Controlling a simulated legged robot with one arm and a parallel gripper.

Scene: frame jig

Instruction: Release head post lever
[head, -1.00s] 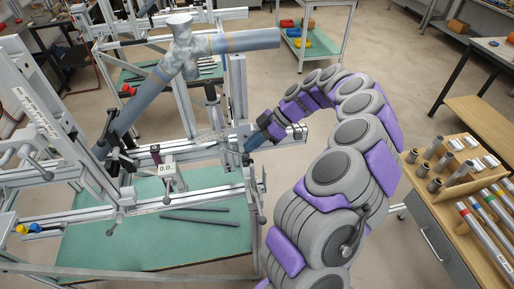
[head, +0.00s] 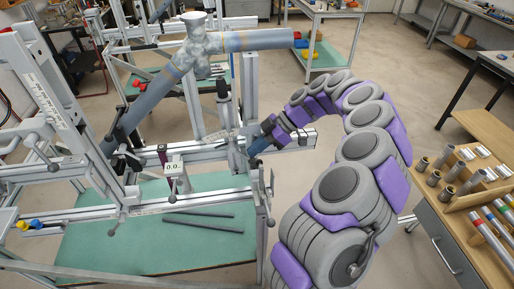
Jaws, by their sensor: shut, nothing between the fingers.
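The frame jig (head: 205,150) fills the left and middle of the head view. A blue-grey tube assembly (head: 195,48) with a lumpy joint is held at its top. A short upright post with a dark top (head: 223,95) stands below the right-hand tube; I cannot tell for sure that it is the head post. The head post lever is too small to pick out with certainty. My gripper (head: 254,148) is shut and empty at the jig's right side, close to the rail and clamp parts. Whether it touches any of them is unclear.
Two dark rods (head: 200,220) lie on the green table (head: 110,250). A wooden bench with metal sockets and tubes (head: 460,195) stands at the right. A cart with coloured bins (head: 318,55) stands behind; open floor lies between.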

